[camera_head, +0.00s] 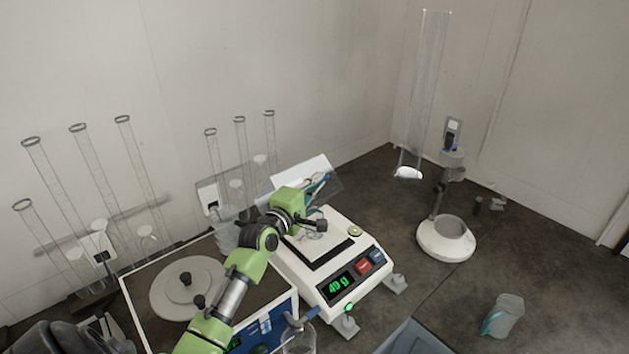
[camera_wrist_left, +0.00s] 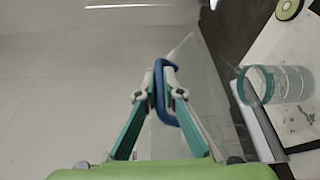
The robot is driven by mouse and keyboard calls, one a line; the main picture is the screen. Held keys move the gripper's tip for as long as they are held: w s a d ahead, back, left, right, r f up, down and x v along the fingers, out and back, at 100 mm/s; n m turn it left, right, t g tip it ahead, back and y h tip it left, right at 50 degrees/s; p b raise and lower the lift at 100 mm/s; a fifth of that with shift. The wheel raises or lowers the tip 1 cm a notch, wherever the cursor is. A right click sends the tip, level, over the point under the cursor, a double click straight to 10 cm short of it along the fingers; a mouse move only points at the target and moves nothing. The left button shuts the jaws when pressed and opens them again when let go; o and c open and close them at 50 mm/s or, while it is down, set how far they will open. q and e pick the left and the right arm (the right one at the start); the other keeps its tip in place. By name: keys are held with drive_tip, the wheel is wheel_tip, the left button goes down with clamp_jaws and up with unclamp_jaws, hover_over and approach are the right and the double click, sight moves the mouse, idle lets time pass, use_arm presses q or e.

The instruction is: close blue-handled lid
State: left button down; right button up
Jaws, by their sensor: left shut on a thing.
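The blue handle (camera_wrist_left: 165,92) of the lid is between the fingertips of my left gripper (camera_wrist_left: 160,93), which is shut on it. The clear lid panel (camera_wrist_left: 207,85) extends to the right of the handle in the wrist view. In the head view my left gripper (camera_head: 316,192) is above the back of the white balance (camera_head: 318,288), and the clear lid (camera_head: 333,184) stands raised and tilted there. My arm hides part of the lid and the balance. A clear beaker with a teal rim (camera_wrist_left: 278,84) sits on the balance in the wrist view. My right gripper is not in view.
The balance display (camera_head: 341,284) reads 49 g. Tall clear tubes (camera_head: 142,170) stand along the back wall. A white-based stand (camera_head: 446,240) and a clear scoop-like container (camera_head: 503,316) are to the right.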

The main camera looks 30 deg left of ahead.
use_arm(q)
drive_tip(key=c, duration=2.4)
unclamp_jaws()
drive_tip(key=shift+c, duration=0.2)
drive_tip(key=shift+r, duration=0.2)
drive_tip(key=r, duration=0.5)
drive_tip(key=shift+w+a+r, duration=0.3)
drive_tip(key=shift+a+r, duration=0.05)
drive_tip(key=r, duration=0.2)
drive_tip(key=s+d+r, duration=0.1)
drive_tip(key=r, duration=0.1)
drive_tip(key=shift+r, duration=0.1)
drive_tip(key=shift+w+a+f, duration=0.25)
drive_tip(key=shift+w+a, duration=0.05)
drive_tip(key=shift+s+d+r, duration=0.1)
drive_tip(key=shift+s+d, duration=0.05)
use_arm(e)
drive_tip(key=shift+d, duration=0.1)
